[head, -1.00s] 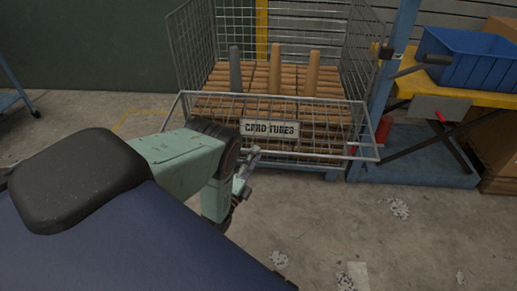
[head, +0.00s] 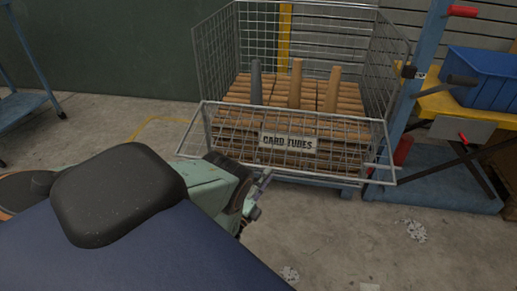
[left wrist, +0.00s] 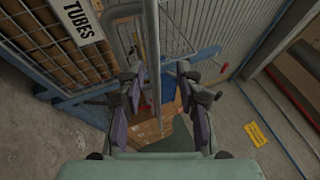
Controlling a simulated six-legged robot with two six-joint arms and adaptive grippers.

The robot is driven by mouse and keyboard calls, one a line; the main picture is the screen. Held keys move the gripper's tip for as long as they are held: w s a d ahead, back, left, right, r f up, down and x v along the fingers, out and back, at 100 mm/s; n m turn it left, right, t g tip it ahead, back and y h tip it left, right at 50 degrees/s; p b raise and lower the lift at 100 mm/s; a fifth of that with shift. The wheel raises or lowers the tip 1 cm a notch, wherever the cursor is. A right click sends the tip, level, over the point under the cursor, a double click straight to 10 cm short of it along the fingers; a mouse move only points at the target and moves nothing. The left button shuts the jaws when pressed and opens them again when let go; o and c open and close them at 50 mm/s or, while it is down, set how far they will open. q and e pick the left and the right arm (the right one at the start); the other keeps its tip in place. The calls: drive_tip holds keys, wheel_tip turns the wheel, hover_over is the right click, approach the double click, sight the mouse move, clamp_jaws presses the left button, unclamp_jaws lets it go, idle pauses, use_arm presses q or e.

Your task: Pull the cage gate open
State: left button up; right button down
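The cage gate (head: 345,155) is a wire mesh panel with a "CARD TUBES" sign (head: 288,142). It leans outward at the front of the wire cage (head: 215,55). My left gripper (head: 258,188) shows in front of the gate, below and left of the sign, partly hidden by my arm. In the left wrist view my left gripper (left wrist: 163,92) is open, its two padded fingers apart. A grey metal bar (left wrist: 153,45) runs between them, nearer the left finger; contact cannot be told. The sign shows at the upper left (left wrist: 77,18). My right gripper is not in view.
Brown card tubes (head: 245,90) lie stacked in the cage, with three standing upright. A blue bin (head: 485,78) sits on a yellow lift table (head: 440,103) at the right. A blue trolley (head: 25,103) stands at the left. The concrete floor in front is mostly clear, with small scraps.

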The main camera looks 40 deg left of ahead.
use_arm(q)
drive_tip(key=shift+s+a+f, duration=0.25)
drive_tip(key=shift+f, duration=0.55)
drive_tip(key=shift+s+a+f, duration=0.2)
drive_tip(key=shift+a+f, duration=0.05)
drive_tip(key=shift+f, duration=0.6)
drive_tip(key=shift+s+a+f, duration=0.25)
drive_tip(key=shift+f, duration=0.55)
